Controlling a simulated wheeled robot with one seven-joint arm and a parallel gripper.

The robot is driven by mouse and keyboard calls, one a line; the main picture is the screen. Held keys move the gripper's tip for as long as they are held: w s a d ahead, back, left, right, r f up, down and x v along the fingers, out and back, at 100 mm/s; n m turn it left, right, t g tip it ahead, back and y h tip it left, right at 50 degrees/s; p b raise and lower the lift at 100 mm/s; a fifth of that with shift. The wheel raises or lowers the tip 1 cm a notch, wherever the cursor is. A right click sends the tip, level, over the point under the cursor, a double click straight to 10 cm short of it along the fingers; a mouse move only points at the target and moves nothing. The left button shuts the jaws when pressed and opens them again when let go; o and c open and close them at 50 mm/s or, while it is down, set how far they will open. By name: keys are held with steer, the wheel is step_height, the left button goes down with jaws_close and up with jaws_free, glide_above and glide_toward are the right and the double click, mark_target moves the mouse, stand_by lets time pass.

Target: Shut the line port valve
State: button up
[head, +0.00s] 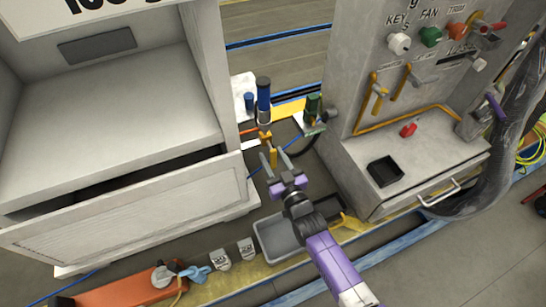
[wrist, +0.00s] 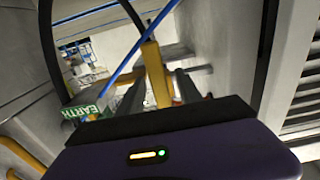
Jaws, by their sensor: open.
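A blue upright cylinder (head: 263,100) with an orange-yellow fitting (head: 265,135) at its foot stands in the gap between the two cabinets. A yellow lever or bar (head: 273,158) shows below the fitting; it is also in the wrist view (wrist: 155,72). I cannot read a label marking it as the line port valve. My gripper (head: 274,160) is open, with one finger on each side of the yellow bar in the wrist view. Whether either finger touches it I cannot tell. The palm hides the bar's lower end in the wrist view.
A green-topped fitting (head: 313,108) stands just right of the blue cylinder. A green EARTH label (wrist: 88,107) is left of the fingers. The white drawer cabinet (head: 130,215) and the control panel cabinet (head: 400,160) flank the gap. A grey bin (head: 280,240) lies below my arm.

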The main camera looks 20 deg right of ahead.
steer(key=shift+c, duration=0.4)
jaws_close()
stand_by(0.9)
